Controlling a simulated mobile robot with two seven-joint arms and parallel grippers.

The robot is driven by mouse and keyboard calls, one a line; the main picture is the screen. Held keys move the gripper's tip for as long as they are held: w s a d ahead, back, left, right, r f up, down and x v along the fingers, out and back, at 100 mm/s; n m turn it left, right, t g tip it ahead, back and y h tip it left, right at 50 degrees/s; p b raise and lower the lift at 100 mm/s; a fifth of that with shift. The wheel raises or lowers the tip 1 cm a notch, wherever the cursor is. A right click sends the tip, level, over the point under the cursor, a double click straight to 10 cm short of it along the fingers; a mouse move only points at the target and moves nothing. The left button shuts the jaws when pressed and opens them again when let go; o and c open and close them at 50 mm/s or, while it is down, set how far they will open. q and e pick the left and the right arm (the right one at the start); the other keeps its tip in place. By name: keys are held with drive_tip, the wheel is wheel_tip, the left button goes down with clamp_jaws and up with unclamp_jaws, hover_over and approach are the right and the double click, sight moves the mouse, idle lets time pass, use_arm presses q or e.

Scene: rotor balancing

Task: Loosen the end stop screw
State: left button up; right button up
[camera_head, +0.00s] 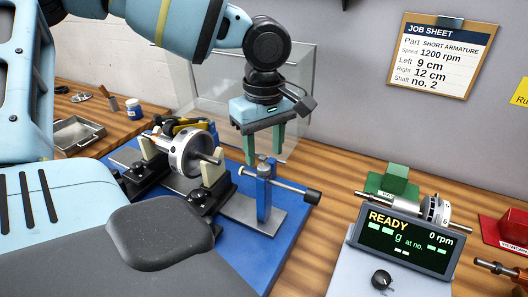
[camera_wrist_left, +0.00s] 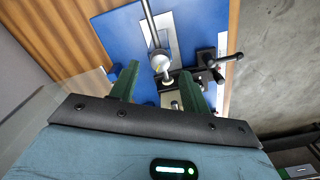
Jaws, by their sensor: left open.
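The end stop is a blue post (camera_head: 264,192) on a grey plate, with a small grey piece (camera_head: 265,164) at its top that may be the screw. A horizontal rod with a black knob (camera_head: 313,196) passes through the post. My left gripper (camera_head: 264,158) hangs over the post top, pointing down, open, with one green finger towards each side. I cannot tell whether it touches the post. In the left wrist view my open fingers (camera_wrist_left: 158,71) lie to either side of a pale round knob (camera_wrist_left: 160,62). My right gripper is not in view.
A metal rotor (camera_head: 190,152) sits on the stand left of the post, on the blue mat (camera_head: 262,262). A clear box (camera_head: 205,75) stands behind. A display reading READY (camera_head: 405,238), a green holder (camera_head: 392,184) and a red box (camera_head: 505,232) stand on the right.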

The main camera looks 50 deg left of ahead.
sight(264, 166)
use_arm(q)
drive_tip(key=shift+r, duration=2.4)
drive_tip(key=shift+f, duration=0.1)
